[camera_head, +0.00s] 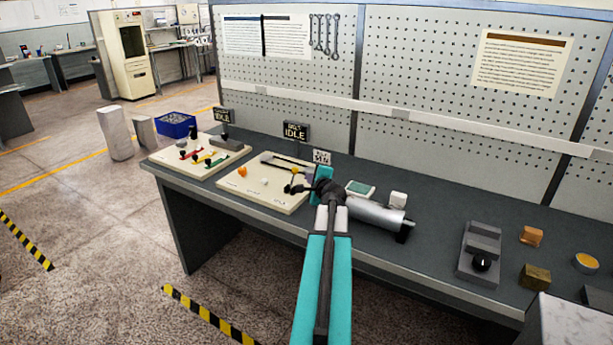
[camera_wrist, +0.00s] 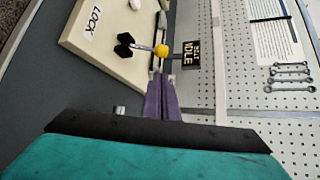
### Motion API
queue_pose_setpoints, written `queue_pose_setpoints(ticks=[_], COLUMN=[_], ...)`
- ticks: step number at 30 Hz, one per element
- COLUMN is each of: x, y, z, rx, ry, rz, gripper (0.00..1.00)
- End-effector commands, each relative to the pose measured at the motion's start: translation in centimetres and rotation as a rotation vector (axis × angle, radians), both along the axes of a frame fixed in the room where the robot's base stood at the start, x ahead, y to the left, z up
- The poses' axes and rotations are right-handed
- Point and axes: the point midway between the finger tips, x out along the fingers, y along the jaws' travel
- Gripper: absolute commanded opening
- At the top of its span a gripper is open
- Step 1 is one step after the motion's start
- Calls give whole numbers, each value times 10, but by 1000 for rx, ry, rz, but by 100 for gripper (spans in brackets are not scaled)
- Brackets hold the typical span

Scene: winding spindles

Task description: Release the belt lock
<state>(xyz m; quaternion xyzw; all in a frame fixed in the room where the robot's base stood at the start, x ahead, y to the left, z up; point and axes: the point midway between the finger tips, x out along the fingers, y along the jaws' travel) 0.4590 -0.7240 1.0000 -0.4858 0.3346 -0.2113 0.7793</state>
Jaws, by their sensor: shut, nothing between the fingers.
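The cream belt panel (camera_head: 243,185) lies on the bench below a black sign (camera_head: 295,131) reading IDLE. The knob also shows in the head view (camera_head: 290,188). A yellow ball (camera_wrist: 162,50) appears beyond the knob; I cannot tell whether they are joined. My gripper (camera_wrist: 162,84) has its purple fingers shut and empty. In the head view my gripper (camera_head: 308,175) is at the panel's right end, near the knob. Contact is not clear.
A second cream panel (camera_head: 170,165) with coloured levers stands to the left. Right of my gripper lie a silver cylinder (camera_head: 372,215), a white cube (camera_head: 398,199) and a grey fixture (camera_head: 480,262). A pegboard (camera_head: 430,80) rises behind. The bench between cylinder and fixture is clear.

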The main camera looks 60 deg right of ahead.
Motion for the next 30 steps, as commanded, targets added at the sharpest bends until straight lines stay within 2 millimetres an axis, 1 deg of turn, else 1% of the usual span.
queue_pose_setpoints(ticks=[8,30], x=[12,56], y=[-11,-53], z=[-4,-24], rx=[0,0], ry=[1,1], rz=[2,2], gripper=[0,0])
